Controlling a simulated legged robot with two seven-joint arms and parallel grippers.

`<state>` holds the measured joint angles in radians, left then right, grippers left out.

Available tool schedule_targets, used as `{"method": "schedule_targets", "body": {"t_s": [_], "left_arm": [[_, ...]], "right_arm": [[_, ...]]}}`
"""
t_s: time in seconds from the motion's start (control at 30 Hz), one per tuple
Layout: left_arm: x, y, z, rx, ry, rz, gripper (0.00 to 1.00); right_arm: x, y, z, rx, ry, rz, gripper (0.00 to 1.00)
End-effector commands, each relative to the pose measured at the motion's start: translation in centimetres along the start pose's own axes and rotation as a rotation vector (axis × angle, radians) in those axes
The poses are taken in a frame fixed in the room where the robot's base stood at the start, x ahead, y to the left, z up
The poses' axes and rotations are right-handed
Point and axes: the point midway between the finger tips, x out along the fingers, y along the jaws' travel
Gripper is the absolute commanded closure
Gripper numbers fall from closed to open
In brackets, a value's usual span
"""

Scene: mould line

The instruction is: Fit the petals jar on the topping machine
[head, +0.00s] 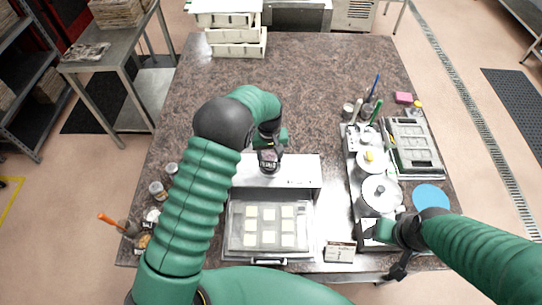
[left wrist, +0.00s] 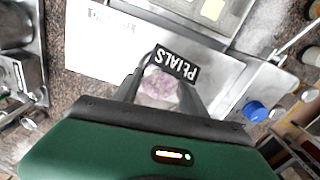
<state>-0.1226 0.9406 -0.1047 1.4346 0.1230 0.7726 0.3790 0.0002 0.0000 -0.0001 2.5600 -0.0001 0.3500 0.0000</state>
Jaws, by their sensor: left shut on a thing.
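The petals jar (head: 269,163) is in my left gripper (head: 268,150), above the back part of the topping machine (head: 295,171). In the left wrist view the petals jar (left wrist: 161,86) shows pale pink-purple contents and a black "PETALS" label, between the two fingers. The machine's white top (left wrist: 105,45) lies behind it there. I cannot tell whether the jar touches the machine. My right gripper (head: 380,233) is at the lower right, by the steel unit with pots; its fingers are not clear.
A mould tray (head: 268,228) with pale squares sits in the machine's front. The steel unit (head: 352,185) with pots stands right of it. Small jars (head: 157,190) stand at the left table edge. White crates (head: 237,45) stand at the back; the table's far middle is clear.

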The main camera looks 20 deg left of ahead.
Motion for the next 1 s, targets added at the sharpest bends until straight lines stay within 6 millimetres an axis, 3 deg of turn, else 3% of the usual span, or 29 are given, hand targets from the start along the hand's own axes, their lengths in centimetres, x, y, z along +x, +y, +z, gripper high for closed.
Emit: {"method": "schedule_targets", "body": {"t_s": [0.2,0.23,0.4,0.77,0.87,1.0], "left_arm": [[0.8,0.1,0.0,0.0,0.001,0.0,0.95],[0.6,0.1,0.0,0.0,0.001,-0.001,0.46],[0.6,0.1,0.0,0.0,0.001,-0.001,0.25],[0.2,0.1,-0.1,0.0,0.003,0.001,0.25],[-1.2,0.2,-0.1,0.0,0.006,0.002,0.25],[-4.8,0.2,-0.1,0.001,0.008,0.003,0.25]], "right_arm": [[0.6,0.0,0.1,0.0,0.0,0.0,0.28],[0.4,0.0,0.1,0.0,0.0,0.0,0.28],[0.4,0.0,0.1,0.0,0.0,0.0,0.28],[0.7,0.0,0.2,0.0,0.0,0.0,0.28],[1.4,0.0,0.3,0.0,0.0,0.0,0.28],[2.9,0.0,0.7,0.0,0.0,0.0,0.28]]}}
